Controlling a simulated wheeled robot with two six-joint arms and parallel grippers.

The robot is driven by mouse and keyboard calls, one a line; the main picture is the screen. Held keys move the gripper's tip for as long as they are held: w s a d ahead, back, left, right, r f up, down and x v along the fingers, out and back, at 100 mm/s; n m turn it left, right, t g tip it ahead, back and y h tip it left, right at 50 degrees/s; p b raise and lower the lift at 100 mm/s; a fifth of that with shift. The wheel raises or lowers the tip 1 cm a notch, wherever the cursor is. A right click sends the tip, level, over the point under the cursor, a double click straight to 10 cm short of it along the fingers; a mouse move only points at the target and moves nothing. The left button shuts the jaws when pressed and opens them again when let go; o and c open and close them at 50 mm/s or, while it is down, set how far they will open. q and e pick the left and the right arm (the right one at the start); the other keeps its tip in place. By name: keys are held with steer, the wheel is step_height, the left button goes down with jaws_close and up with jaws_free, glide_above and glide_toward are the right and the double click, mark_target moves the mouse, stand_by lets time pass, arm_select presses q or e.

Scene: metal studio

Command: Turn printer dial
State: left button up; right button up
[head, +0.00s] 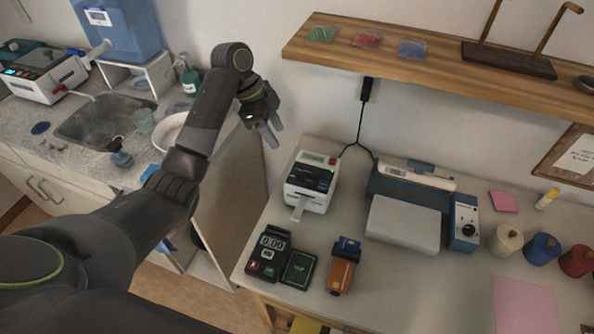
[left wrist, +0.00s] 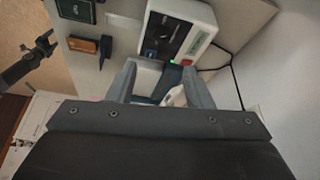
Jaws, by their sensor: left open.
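A white printer (head: 312,180) with a dark top panel, a green light and a paper strip at its front stands at the left of the table. It also shows in the left wrist view (left wrist: 178,35). A black dial (head: 468,230) sits on the blue and white control box of a blue machine (head: 408,182) to its right. My left gripper (head: 276,134) is open and empty, in the air behind and left of the white printer; its fingers also show in the left wrist view (left wrist: 160,88). A dark arm end, seemingly my right gripper (left wrist: 46,43), shows small in that view.
A card terminal (head: 268,252), a dark green box (head: 299,269) and an orange-brown block (head: 342,267) lie in front of the printer. A wooden shelf (head: 430,55) hangs above the table. Thread spools (head: 542,249) and pink sheets (head: 525,305) lie at the right.

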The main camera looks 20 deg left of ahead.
mark_target(299, 174)
arm_select(q)
steer(key=p+x, duration=0.2)
steer(key=x, duration=1.1)
steer(key=shift+f+p, duration=0.3)
steer(key=shift+p, duration=0.1)
steer(key=shift+d+f, duration=0.25)
steer(key=shift+f, duration=0.35)
steer(key=shift+c, duration=0.4)
